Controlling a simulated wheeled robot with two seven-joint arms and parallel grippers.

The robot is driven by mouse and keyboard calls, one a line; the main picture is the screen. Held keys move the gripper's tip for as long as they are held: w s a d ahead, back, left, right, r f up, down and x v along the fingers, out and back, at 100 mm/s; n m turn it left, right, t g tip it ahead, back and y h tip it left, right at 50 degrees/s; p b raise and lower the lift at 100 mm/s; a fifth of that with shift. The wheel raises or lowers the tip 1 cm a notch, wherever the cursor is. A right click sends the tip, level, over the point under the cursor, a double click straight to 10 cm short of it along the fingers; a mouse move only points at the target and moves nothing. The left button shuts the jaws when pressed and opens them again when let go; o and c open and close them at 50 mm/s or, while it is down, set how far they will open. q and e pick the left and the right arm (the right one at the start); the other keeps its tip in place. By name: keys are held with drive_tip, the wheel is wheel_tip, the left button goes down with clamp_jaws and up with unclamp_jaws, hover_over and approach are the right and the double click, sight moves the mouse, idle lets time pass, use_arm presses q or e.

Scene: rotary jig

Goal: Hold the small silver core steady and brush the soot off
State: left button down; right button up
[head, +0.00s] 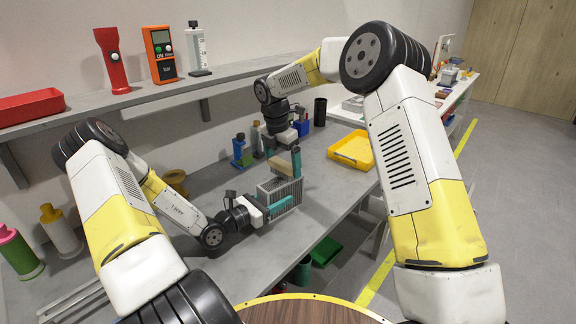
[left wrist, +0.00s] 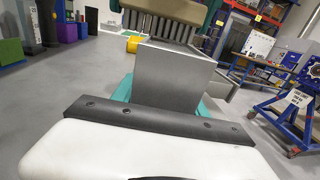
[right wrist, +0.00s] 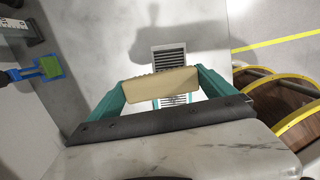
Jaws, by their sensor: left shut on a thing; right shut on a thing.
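The small silver core (head: 266,191) is a grey, box-like block held above the bench. My left gripper (head: 279,204) is shut on it with teal fingers. In the left wrist view the core (left wrist: 172,78) shows a plain grey face. My right gripper (head: 283,162) is above it, shut on a tan brush (head: 282,166). In the right wrist view the brush (right wrist: 160,84) sits between the teal fingers, over the core's dark-slotted top (right wrist: 168,60). The bristles (left wrist: 160,24) point down at the core's top; contact is unclear. I cannot tell soot from dark slots.
A yellow tray (head: 336,155) lies on the bench to the right. A shelf above holds a red flashlight (head: 113,62), an orange meter (head: 160,56) and a red bin (head: 30,106). The bench near its front edge is clear.

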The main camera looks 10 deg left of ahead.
sight(286, 168)
drive_tip(key=shift+a, duration=0.35)
drive_tip(key=shift+s+a, duration=0.2)
drive_tip(key=shift+s, duration=0.2)
drive_tip(key=shift+s+d, duration=1.25)
drive_tip(key=shift+d, duration=0.1)
drive_tip(key=shift+s+d, duration=0.1)
drive_tip(key=shift+s, duration=0.15)
drive_tip(key=shift+s+a, duration=0.3)
drive_tip(key=shift+a, duration=0.05)
drive_tip(key=shift+a+f, duration=0.1)
drive_tip(key=shift+a, duration=0.2)
drive_tip(key=shift+w+a, duration=1.05)
drive_tip(key=shift+a, duration=0.1)
drive_tip(key=shift+s+a, duration=0.15)
drive_tip(key=shift+a, duration=0.4)
drive_tip(key=shift+s+a, duration=0.2)
drive_tip(key=shift+s, duration=0.1)
drive_tip(key=s+d, duration=0.2)
drive_tip(key=d, duration=0.1)
drive_tip(key=shift+s+d, duration=0.1)
drive_tip(key=shift+s, duration=0.15)
wheel_tip(286, 168, up, 8)
